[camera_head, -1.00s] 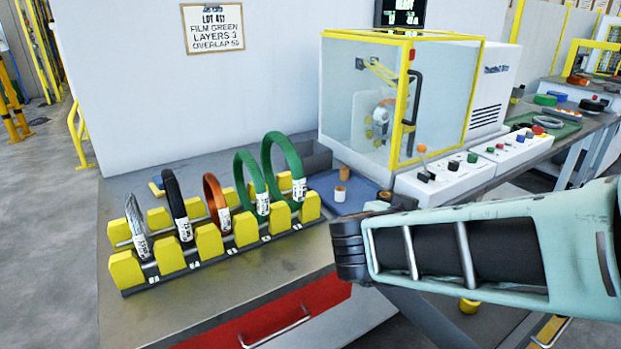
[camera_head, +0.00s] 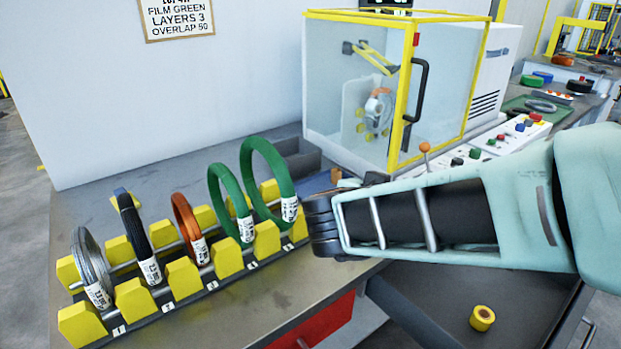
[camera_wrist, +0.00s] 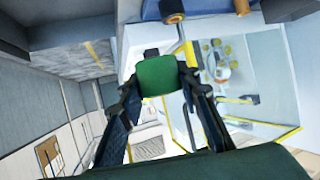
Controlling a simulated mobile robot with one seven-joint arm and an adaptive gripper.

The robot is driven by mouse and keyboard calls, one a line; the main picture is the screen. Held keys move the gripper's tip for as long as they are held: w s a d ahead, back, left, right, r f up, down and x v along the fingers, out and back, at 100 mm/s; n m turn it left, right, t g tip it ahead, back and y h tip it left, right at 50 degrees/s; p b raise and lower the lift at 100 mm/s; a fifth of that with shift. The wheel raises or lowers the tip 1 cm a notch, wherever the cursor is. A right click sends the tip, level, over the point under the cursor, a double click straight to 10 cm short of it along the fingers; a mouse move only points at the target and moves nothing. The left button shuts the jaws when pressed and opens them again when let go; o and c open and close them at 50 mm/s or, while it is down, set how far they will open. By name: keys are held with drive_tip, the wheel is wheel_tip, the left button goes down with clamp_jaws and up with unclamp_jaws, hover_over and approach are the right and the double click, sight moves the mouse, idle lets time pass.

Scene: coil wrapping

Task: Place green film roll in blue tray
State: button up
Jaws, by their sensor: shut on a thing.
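In the wrist view, my gripper (camera_wrist: 158,82) is shut on the green film roll (camera_wrist: 157,75), held between its two fingertips and clear of any surface. A blue tray (camera_wrist: 208,5) is at the top edge of the wrist view, mostly cut off, with brown-orange rolls on it. The held roll appears apart from the tray. In the head view, only a strip of the blue tray (camera_head: 316,188) shows behind my arm, and my gripper and the green roll are hidden.
A yellow rack (camera_head: 230,262) with several upright coils, two of them green, stands left of my arm. A yellow-framed glass machine (camera_head: 360,90) stands behind, with a button panel (camera_head: 490,145) to its right. A yellow roll (camera_head: 482,318) is at lower right.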

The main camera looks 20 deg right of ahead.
drive_tip(key=shift+w+f+p, duration=0.2)
drive_tip(key=shift+w+p, duration=0.25)
drive_tip(key=shift+w, duration=0.3)
drive_tip(key=w+f+p, duration=0.1)
drive_tip(key=w+f, duration=0.2)
drive_tip(key=w, duration=0.1)
drive_tip(key=w+f+p, duration=0.1)
drive_tip(key=w+f, duration=0.2)
drive_tip(key=w, duration=0.1)
drive_tip(key=w+f+p, duration=0.1)
drive_tip(key=w+f, duration=0.2)
drive_tip(key=shift+w+a+f, duration=0.15)
drive_tip(key=shift+w+a, duration=0.2)
drive_tip(key=shift+w, duration=0.05)
drive_tip(key=shift+w+f+b, duration=0.1)
drive_tip(key=shift+f+b, duration=0.5)
drive_tip(key=shift+f, duration=0.95)
drive_tip(key=shift+f, duration=0.25)
drive_tip(key=o, duration=0.8)
